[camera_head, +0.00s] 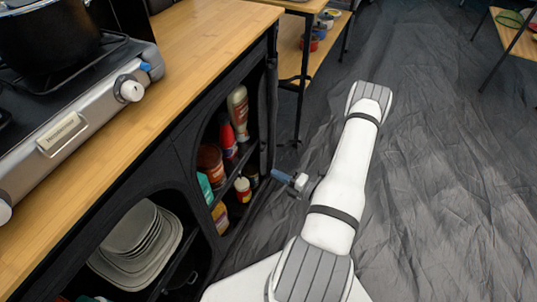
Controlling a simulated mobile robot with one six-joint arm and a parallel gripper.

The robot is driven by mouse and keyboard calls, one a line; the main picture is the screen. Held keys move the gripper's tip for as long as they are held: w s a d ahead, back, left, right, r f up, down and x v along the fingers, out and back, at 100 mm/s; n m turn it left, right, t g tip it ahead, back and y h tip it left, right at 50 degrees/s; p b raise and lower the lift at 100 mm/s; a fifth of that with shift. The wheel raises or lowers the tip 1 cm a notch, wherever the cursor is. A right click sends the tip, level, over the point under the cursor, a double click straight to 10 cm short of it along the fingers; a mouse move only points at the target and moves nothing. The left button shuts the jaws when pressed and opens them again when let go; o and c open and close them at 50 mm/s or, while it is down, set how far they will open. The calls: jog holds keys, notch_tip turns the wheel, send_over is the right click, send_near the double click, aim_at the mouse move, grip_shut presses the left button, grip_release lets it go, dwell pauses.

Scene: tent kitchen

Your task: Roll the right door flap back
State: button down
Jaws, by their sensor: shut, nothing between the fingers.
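The black fabric cabinet under the wooden counter (195,62) has a right opening that is largely uncovered, with its shelves showing. A narrow strip of black fabric (267,115) hangs along the right side of this opening. It looks like the right door flap gathered to the side, but I cannot tell whether it is rolled or fastened. My gripper (281,176) is shut and empty, with its blue end pointing left towards the cabinet. It is near the lower part of the fabric strip; I cannot tell whether they touch.
Bottles (237,112) and jars (210,160) stand on the right shelves. Plates (130,235) fill the left opening. A stove (75,110) with a black pot (50,35) is on the counter. A side table (305,55) stands behind. The grey floor (450,170) at right is clear.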

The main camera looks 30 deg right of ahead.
jog(key=w+f+m+h+b, duration=0.1)
jog(key=w+f+m+b, duration=0.1)
jog(key=w, duration=0.8)
jog(key=shift+w+d+t+h+b, duration=0.3)
jog(key=shift+w+t+b, duration=0.1)
jog(key=shift+b, duration=0.4)
jog(key=shift+f, duration=0.1)
